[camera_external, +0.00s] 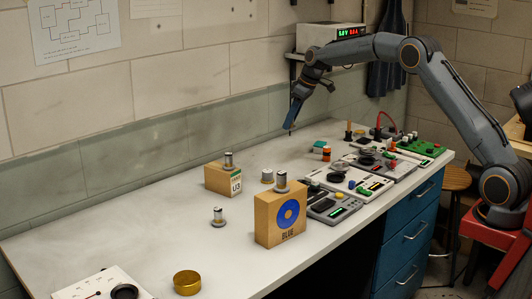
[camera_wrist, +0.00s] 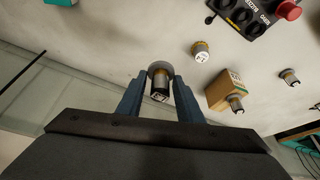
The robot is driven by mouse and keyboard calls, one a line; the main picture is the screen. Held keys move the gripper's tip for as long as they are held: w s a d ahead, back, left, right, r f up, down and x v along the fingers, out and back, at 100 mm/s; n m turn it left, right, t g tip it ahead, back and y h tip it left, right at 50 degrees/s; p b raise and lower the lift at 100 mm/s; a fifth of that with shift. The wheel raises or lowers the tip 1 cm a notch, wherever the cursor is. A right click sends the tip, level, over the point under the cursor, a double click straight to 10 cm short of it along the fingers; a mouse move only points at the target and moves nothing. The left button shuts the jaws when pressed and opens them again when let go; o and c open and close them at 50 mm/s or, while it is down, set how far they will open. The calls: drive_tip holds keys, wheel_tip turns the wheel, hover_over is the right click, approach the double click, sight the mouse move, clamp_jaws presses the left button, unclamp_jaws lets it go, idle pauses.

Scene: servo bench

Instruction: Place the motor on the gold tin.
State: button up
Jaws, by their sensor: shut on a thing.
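The gold tin (camera_external: 187,282) stands at the front left of the bench, with nothing on it. It is not recognisable in the wrist view. My gripper (camera_wrist: 158,88) is shut on a motor (camera_wrist: 160,78), a short dark cylinder with a grey metal end and a pale label, between its two blue-grey fingers. In the external view my gripper (camera_external: 292,115) hangs above the back of the bench, far behind and right of the tin. The held motor is hard to make out there. Other motor-like cylinders stand on the U3 box (camera_external: 228,160), the BLUE box (camera_external: 282,182) and the bench (camera_external: 218,216).
The cardboard U3 box (camera_external: 216,181) and the taller BLUE box (camera_external: 269,229) stand mid-bench. A white-topped cylinder (camera_external: 267,176) is between them. Instruments and boards (camera_external: 351,178) crowd the right side. A white sheet-like item (camera_external: 98,284) lies left of the tin. The left bench is mostly clear.

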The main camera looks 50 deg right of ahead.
wheel_tip(320, 180, up, 2)
drive_tip(key=s+a+n+y, duration=0.1)
drive_tip(key=a+n, duration=0.2)
drive_tip(key=a, duration=2)
drive_tip(key=n+g+y+p, duration=0.1)
drive_tip(key=n+g, duration=0.2)
drive_tip(key=n, duration=0.4)
hover_over(181, 279)
drive_tip(key=s+d, duration=0.1)
drive_tip(key=f, duration=0.3)
drive_tip(key=f+p, duration=0.1)
drive_tip(key=f, duration=0.6)
drive_tip(key=shift+w+d+f+p, duration=0.15)
drive_tip(key=shift+d+f+p, duration=0.1)
drive_tip(key=shift+p, duration=0.15)
drive_tip(key=shift+y, duration=0.3)
drive_tip(key=shift+f+p, duration=0.7)
drive_tip(key=shift+f, duration=1.7)
